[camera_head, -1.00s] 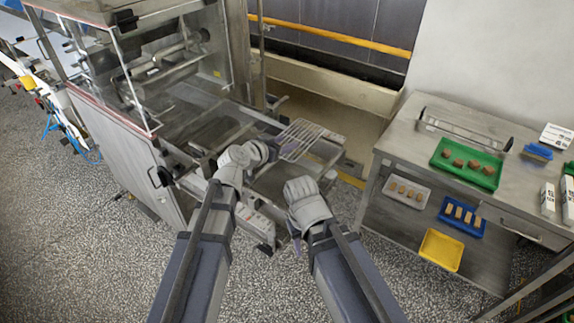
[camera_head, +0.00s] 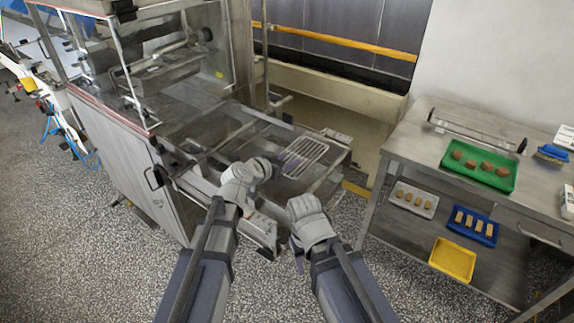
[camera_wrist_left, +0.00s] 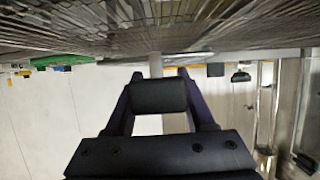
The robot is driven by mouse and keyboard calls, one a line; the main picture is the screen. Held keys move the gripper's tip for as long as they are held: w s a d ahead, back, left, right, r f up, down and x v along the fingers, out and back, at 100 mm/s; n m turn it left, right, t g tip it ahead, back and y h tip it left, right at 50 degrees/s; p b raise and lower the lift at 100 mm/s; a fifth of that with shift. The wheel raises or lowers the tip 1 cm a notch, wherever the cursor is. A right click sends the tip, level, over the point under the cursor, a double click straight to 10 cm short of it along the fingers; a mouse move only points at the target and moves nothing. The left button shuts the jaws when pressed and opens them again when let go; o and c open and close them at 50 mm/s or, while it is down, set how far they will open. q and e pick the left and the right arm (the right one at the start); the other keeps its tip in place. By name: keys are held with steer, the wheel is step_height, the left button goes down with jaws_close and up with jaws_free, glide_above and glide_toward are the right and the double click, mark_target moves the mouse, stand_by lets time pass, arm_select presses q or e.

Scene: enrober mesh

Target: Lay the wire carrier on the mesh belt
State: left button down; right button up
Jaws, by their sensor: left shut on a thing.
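The wire carrier (camera_head: 306,151) is a pale rectangular wire grid in the head view. It lies flat over the mesh belt (camera_head: 262,132), the grey bed extending from the machine. My left gripper (camera_head: 284,163) is shut on its near left side. Whether the carrier touches the belt I cannot tell. In the left wrist view, grey mesh (camera_wrist_left: 150,25) spans the top edge, very close to my dark left gripper (camera_wrist_left: 157,72). My right gripper (camera_head: 298,263) points down in front of the machine, away from the carrier. It is small and mostly hidden by its wrist.
The glass-sided machine (camera_head: 150,75) stands at left, with side rails along the belt. A steel table (camera_head: 413,140) stands at right, holding a green tray (camera_head: 447,160) of brown pieces. White, blue and yellow trays sit on its lower shelf. A gap of floor separates table and belt.

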arm_select(q)
steer(key=shift+r, duration=0.1)
steer(key=shift+f+b, duration=0.6)
steer(key=shift+b, duration=0.05)
steer(key=shift+s, duration=0.1)
steer(key=shift+c, duration=1.2)
jaws_free()
steer(key=shift+s, duration=0.1)
steer(key=shift+r, duration=0.1)
